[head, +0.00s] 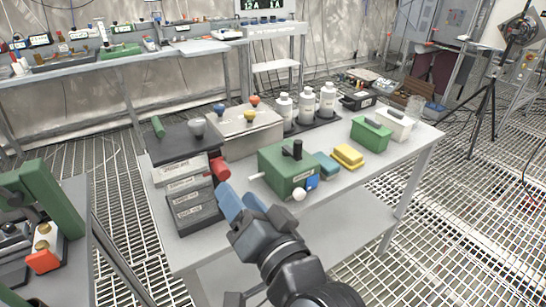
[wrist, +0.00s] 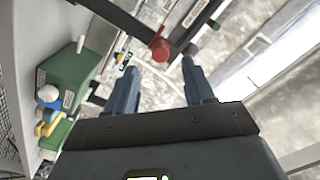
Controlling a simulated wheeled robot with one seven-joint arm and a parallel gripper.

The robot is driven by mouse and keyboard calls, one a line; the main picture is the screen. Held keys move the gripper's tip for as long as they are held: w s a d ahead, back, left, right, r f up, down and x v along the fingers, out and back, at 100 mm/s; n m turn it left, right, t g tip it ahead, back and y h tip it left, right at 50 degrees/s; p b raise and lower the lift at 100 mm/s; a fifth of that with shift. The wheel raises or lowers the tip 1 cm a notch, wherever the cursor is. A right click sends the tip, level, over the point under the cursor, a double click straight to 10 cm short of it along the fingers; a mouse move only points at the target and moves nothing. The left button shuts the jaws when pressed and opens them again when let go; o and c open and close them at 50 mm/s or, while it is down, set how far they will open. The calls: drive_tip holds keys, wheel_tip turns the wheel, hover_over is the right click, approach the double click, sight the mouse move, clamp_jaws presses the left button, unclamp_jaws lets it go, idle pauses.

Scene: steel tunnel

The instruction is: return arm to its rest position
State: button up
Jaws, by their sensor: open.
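My gripper (head: 240,203) reaches over the near edge of the grey workbench (head: 345,185). Its two blue fingers are spread with nothing between them. In the wrist view the gripper (wrist: 158,75) shows both fingers apart. A red cylindrical knob (head: 220,168) sits at the right side of a stack of grey drawers (head: 190,205), just beyond the fingertips in the head view. The red knob also shows in the wrist view (wrist: 159,50), past the gap between the fingers.
A green box (head: 288,172) with a black handle and white ball knob stands right of my gripper. Blue and yellow blocks (head: 348,155), a smaller green box (head: 370,134) and white bottles (head: 306,105) stand behind. Another bench with a green device (head: 45,200) is at left. Grating floor lies between.

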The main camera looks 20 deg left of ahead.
drive_tip(key=shift+d, duration=0.1)
drive_tip(key=s+d+f+t+h, duration=0.1)
drive_tip(key=s+d+f+h, duration=0.2)
drive_tip(key=d, duration=0.6)
drive_tip(key=s+d+f+m+t+h, duration=0.1)
drive_tip(key=s+d+f+h, duration=0.1)
drive_tip(key=s+d+f, duration=0.45)
drive_tip(key=s+d+f+t+h, duration=0.1)
drive_tip(key=d+f+h, duration=0.1)
drive_tip(key=d, duration=0.8)
drive_tip(key=s+d+r+h, duration=0.2)
drive_tip(key=s+d, duration=0.3)
drive_tip(key=s, duration=0.6)
drive_tip(key=s+d+r+h, duration=0.3)
drive_tip(key=s+d, duration=0.3)
drive_tip(key=s, duration=0.5)
drive_tip(key=shift+s+d+r+h, duration=0.15)
drive_tip(key=shift+d+h, duration=0.15)
drive_tip(key=shift+h, duration=0.6)
drive_tip(key=shift+o, duration=0.6)
